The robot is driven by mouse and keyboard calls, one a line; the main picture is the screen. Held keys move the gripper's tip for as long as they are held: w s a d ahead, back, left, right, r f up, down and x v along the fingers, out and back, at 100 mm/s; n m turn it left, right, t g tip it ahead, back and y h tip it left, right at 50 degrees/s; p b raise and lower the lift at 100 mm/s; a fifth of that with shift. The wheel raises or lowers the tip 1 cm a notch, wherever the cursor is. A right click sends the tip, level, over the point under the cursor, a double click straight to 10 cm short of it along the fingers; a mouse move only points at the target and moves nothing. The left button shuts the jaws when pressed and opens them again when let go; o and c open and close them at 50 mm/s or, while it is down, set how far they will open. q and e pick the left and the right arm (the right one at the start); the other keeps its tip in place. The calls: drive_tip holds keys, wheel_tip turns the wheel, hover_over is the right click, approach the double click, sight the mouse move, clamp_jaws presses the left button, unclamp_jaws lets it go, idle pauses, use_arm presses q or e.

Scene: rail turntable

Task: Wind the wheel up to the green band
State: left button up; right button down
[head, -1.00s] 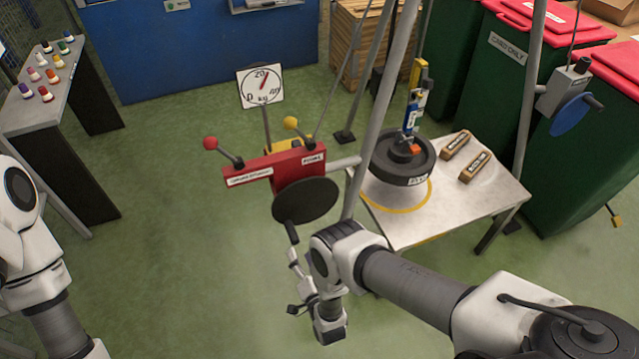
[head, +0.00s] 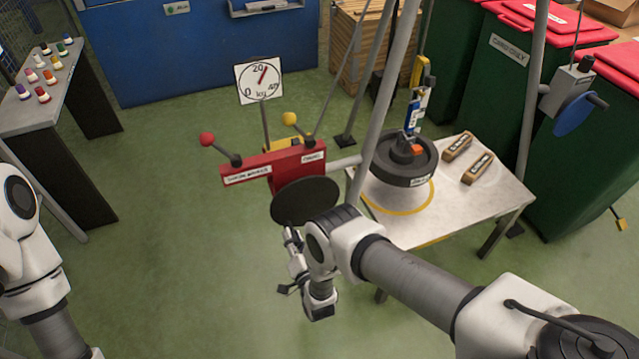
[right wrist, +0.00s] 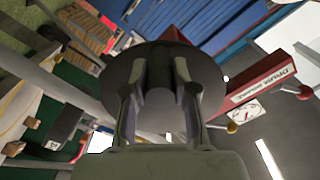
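The black spoked-looking wheel (head: 403,162) lies flat on a light table (head: 500,200), within a yellow ring, with a blue and orange lifting piece above it. The red winch (head: 275,166) has a dark round crank disc (head: 304,201), which also shows in the right wrist view (right wrist: 207,75). My right gripper (head: 290,238) is at the disc's lower left edge; in the right wrist view its fingers (right wrist: 160,85) are either side of the dark crank handle. Whether they press on it is unclear. Only arm links of my left arm show. I see no green band clearly.
A dial (head: 259,80) marked in kg stands behind the winch, its needle a little past 20. Two wooden blocks (head: 478,167) lie on the table. Grey poles rise beside the winch. Green bins (head: 510,85) stand right, a blue-handled box (head: 571,90) hangs on a pole.

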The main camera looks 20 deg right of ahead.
drive_tip(key=shift+w+a+r+m+p, duration=0.15)
drive_tip(key=shift+a+r+m+p, duration=0.35)
drive_tip(key=shift+r+m+p, duration=0.45)
drive_tip(key=shift+a+r+m, duration=0.35)
drive_tip(key=shift+a+m, duration=0.05)
drive_tip(key=shift+m, duration=0.45)
drive_tip(key=shift+r, duration=0.1)
drive_tip(key=c, duration=1.3)
unclamp_jaws()
drive_tip(key=shift+r, duration=0.1)
drive_tip(key=o, duration=0.6)
drive_tip(key=shift+a, duration=0.1)
